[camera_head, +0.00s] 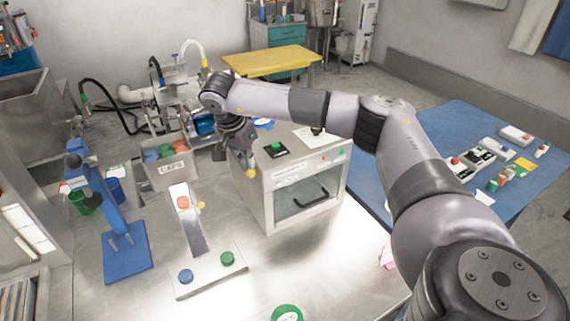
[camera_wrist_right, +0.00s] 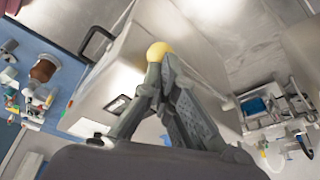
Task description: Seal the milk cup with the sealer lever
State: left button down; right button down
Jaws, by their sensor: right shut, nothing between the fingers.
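My right gripper (camera_head: 246,162) hangs beside the left side of a grey metal cabinet with a dark window and black handle (camera_head: 300,200). Its fingers are shut. A yellow ball knob (camera_head: 250,173) shows right at the fingertips, and the right wrist view also shows it (camera_wrist_right: 158,50), just beyond the tips and partly behind them. I cannot tell whether they touch, and the lever under the knob is hidden. I cannot make out which thing is the milk cup. A blue cup (camera_head: 115,190) and a green cup (camera_head: 80,202) stand at the left. My left gripper is not in view.
A bin marked CAPS (camera_head: 172,172) stands left of the gripper. The bench front right of the plate looks mostly free.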

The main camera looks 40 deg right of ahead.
jog(key=shift+s+f, duration=0.15)
jog(key=shift+f, duration=0.1)
notch_tip(320, 180, up, 2)
jog(key=shift+p, duration=0.8)
notch_tip(320, 180, up, 14)
jog(key=p, duration=0.9)
jog(key=shift+r+p, duration=0.2)
jog(key=shift+p, duration=0.1)
jog(key=shift+f, duration=0.1)
